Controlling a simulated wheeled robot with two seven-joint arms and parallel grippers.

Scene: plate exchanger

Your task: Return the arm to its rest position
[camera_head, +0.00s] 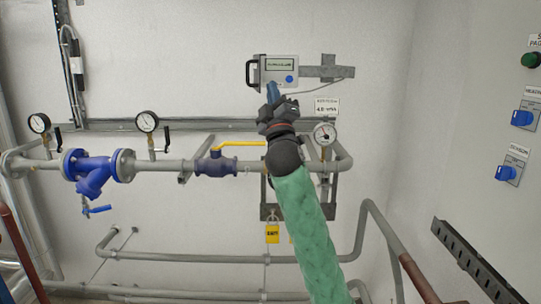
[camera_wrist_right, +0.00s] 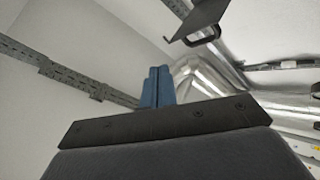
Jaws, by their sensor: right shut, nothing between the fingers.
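My right gripper (camera_head: 272,92) is raised in the middle of the head view, just below a small grey control box (camera_head: 279,72) on the wall. Its arm, in a green sleeve, comes up from the bottom. In the right wrist view its blue fingers (camera_wrist_right: 158,87) are together with nothing between them. I cannot tell from the head view whether the fingertips touch the box. My left gripper does not show in either view.
Behind the arm runs a wall pipe with two gauges (camera_head: 147,122) at left, a blue strainer (camera_head: 90,172), a yellow-handled valve (camera_head: 216,165) and another gauge (camera_head: 324,134). A yellow padlock (camera_head: 272,234) hangs below. A switch panel (camera_head: 490,130) stands at right.

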